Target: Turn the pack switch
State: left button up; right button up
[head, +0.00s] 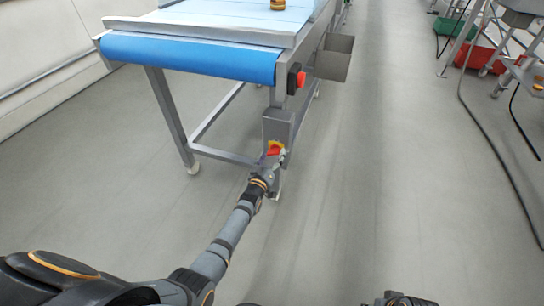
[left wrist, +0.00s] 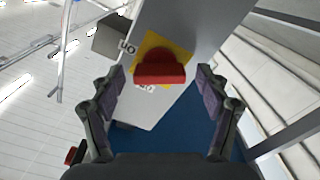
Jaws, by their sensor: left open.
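The pack switch (head: 274,148) is a red knob on a yellow plate, on a grey box (head: 279,124) at the near leg of the conveyor. In the left wrist view the switch (left wrist: 160,68) shows its red handle lying across the picture, with small lettering on the grey face beside the plate. My left gripper (head: 271,165) is right at the switch. In the wrist view the left gripper (left wrist: 160,76) is open, one finger on each side of the handle, with gaps to both. I cannot tell how deep the fingers reach.
The conveyor has a blue belt (head: 190,56) and grey legs. A red button (head: 300,79) sits above the switch box, with a grey bin (head: 334,58) behind it. A hose (head: 481,130) lies on the floor at right. The floor (head: 350,200) right of the conveyor is clear.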

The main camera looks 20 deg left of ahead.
pick_arm(q)
jog(key=s, duration=1.2)
jog(key=shift+a, duration=0.2)
